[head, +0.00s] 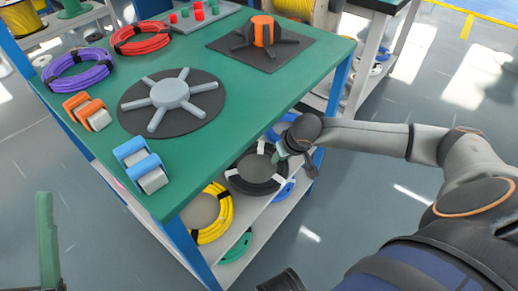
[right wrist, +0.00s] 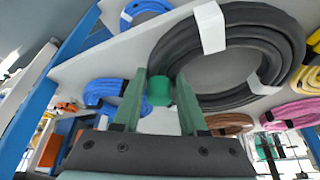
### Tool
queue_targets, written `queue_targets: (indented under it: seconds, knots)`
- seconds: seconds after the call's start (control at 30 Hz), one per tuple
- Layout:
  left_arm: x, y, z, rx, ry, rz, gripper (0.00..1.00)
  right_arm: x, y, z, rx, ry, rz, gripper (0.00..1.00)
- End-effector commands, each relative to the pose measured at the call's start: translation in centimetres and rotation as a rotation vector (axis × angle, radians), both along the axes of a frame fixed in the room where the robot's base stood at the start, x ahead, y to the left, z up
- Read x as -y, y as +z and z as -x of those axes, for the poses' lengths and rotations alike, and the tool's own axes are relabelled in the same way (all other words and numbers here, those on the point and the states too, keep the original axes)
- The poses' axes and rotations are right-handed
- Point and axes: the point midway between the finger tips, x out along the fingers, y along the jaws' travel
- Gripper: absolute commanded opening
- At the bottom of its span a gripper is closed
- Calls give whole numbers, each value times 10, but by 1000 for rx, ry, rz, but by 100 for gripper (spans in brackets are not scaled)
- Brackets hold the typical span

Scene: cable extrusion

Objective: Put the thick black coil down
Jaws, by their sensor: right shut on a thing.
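The thick black coil (head: 240,183) has white wraps and shows beside the table's right side, over the white lower shelf. It also fills the upper part of the right wrist view (right wrist: 285,28). My right gripper (head: 283,152) is shut on the coil's near right rim; its green fingers (right wrist: 158,88) reach up to the coil in the wrist view. I cannot tell whether the coil touches the shelf. My left gripper (head: 47,240) shows only as a green finger at the lower left, away from the coil.
A yellow coil (head: 222,222) lies on the white shelf (head: 262,212) beside the black coil, with blue and green coils close by. The blue table leg (head: 193,254) stands in front. The green tabletop (head: 215,140) above holds reels, purple and red coils and rollers.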

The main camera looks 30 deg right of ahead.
Motion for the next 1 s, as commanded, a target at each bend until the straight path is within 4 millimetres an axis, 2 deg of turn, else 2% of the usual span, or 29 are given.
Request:
queue_targets:
  seconds: [0.03,0.1,0.37,0.57,0.67,0.93,0.97,1.0]
  knots:
    - [0,-5,0,-1,1,-2,60,-5,0,-13,7,-2,-5,0]
    - [1,-8,0,-3,1,-4,60,-9,0,-24,6,-1,-4,0]
    - [1,-13,0,-2,3,-10,60,-15,1,-44,5,-2,-2,0]
    - [2,-25,-1,-5,9,-21,60,-27,0,-75,6,-1,-4,0]
    - [3,-33,-2,-8,11,-28,60,-25,-14,-73,0,-1,-1,0]
    - [4,-32,-2,-13,10,-25,60,-25,-14,-73,2,-1,0,0]
    - [4,-33,-2,-13,10,-24,60,-25,-15,-72,-2,-1,2,45]
    - [4,-32,-2,-12,10,-24,60,-25,-15,-72,-2,-1,2,50]
